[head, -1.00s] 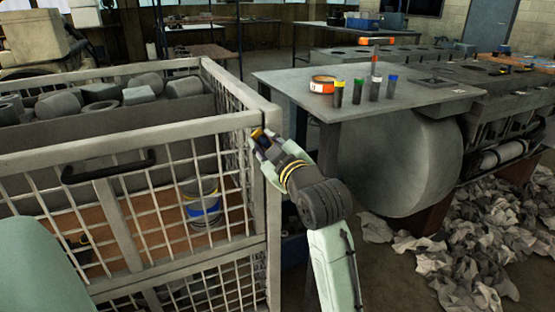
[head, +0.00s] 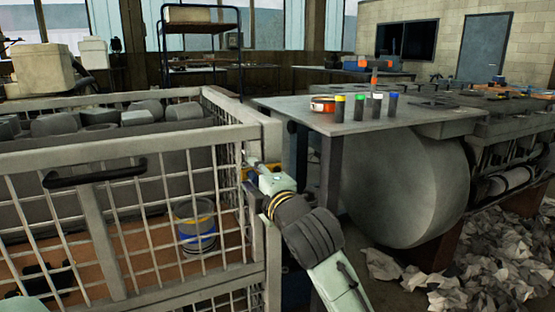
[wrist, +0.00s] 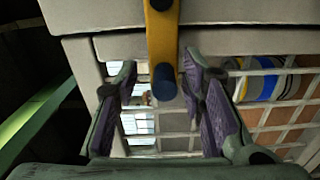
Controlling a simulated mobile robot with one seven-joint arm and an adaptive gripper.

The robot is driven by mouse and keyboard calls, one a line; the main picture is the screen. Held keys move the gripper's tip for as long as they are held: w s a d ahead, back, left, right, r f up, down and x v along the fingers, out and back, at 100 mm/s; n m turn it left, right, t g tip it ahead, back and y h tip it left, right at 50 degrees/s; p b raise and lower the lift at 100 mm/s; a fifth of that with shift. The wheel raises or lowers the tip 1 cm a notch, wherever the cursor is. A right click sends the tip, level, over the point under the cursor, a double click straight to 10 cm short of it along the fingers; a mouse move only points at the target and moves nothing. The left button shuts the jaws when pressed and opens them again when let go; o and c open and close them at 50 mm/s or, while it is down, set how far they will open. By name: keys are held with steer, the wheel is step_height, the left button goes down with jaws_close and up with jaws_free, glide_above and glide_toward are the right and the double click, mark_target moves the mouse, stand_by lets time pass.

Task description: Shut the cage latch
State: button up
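The cage latch (wrist: 162,35) is an orange-yellow bar with a dark round end (wrist: 163,80), set against the grey cage frame. In the wrist view it reaches down between the fingers of my gripper (wrist: 158,72). The fingers, with purple pads, are open, with a gap left of the bar and a smaller one on the right. I cannot tell whether the right finger touches it. In the head view my gripper (head: 260,172) is at the right front corner of the grey mesh cage (head: 130,147), and mostly hides the latch.
The cage has a black handle (head: 95,176), grey parts, and a blue-and-yellow bucket (head: 197,225) inside. Right of it stands a grey table (head: 370,113) with an orange roll (head: 322,104) and several capped tubes. Crumpled paper (head: 440,270) covers the floor at right.

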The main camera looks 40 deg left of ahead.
mark_target(256, 178)
steer(key=v, duration=0.7)
steer(key=shift+b, duration=0.3)
stand_by(0.3)
